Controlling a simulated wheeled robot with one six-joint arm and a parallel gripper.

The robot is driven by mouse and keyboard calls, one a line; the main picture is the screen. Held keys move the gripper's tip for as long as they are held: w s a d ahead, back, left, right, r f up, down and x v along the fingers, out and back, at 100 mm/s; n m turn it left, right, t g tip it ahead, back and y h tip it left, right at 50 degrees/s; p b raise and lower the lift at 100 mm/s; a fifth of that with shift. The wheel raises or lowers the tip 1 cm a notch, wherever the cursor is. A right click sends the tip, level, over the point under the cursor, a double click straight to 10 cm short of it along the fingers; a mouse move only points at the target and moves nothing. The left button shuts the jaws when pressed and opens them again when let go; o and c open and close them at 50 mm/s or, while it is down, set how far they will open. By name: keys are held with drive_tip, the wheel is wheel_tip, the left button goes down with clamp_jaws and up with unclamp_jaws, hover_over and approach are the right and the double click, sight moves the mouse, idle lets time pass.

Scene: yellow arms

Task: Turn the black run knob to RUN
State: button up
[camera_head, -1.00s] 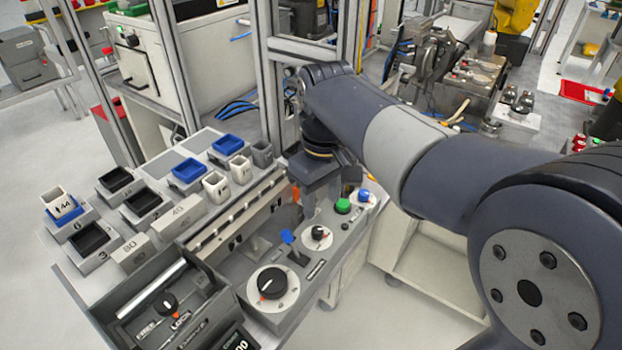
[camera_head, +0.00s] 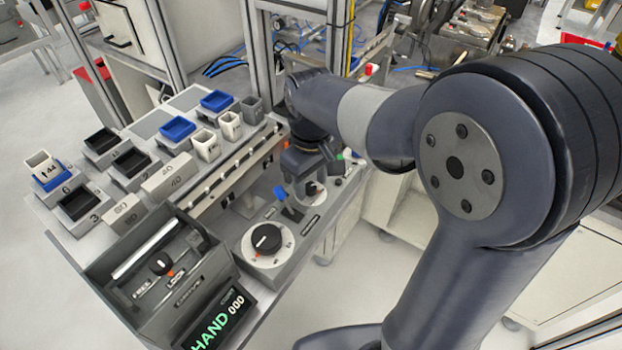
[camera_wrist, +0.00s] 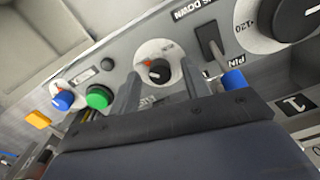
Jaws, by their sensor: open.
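The small black knob (camera_wrist: 159,71) sits on a round white dial with red marks in the wrist view. My gripper (camera_wrist: 161,75) is open, with one finger on each side of this knob. I cannot tell whether the fingers touch it. In the head view the small knob (camera_head: 313,188) is partly hidden by my gripper (camera_head: 309,190), which points down at the panel. The lettering around the dial is too small to read.
A larger black dial knob (camera_head: 267,238) and a blue-tipped lever (camera_head: 281,193) stand close by. Green (camera_wrist: 98,97) and blue (camera_wrist: 62,101) buttons are on the other side. A display (camera_head: 220,318) reads HAND 000. A FREE/LOCK knob (camera_head: 160,263) is in the grey box.

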drive_tip(key=shift+c, duration=0.6)
clamp_jaws()
drive_tip(key=shift+r+m, duration=0.1)
drive_tip(key=shift+m, duration=0.2)
drive_tip(key=m+p, duration=0.1)
drive_tip(key=m, duration=0.2)
drive_tip(key=shift+m+p, duration=0.3)
drive_tip(key=shift+m, duration=0.1)
drive_tip(key=m+p, duration=0.1)
drive_tip(key=m, duration=0.3)
drive_tip(key=m+p, duration=0.1)
drive_tip(key=m, duration=0.4)
drive_tip(key=shift+a+m+p, duration=0.1)
drive_tip(key=shift+m+p, duration=0.25)
drive_tip(key=shift+m, duration=1.95)
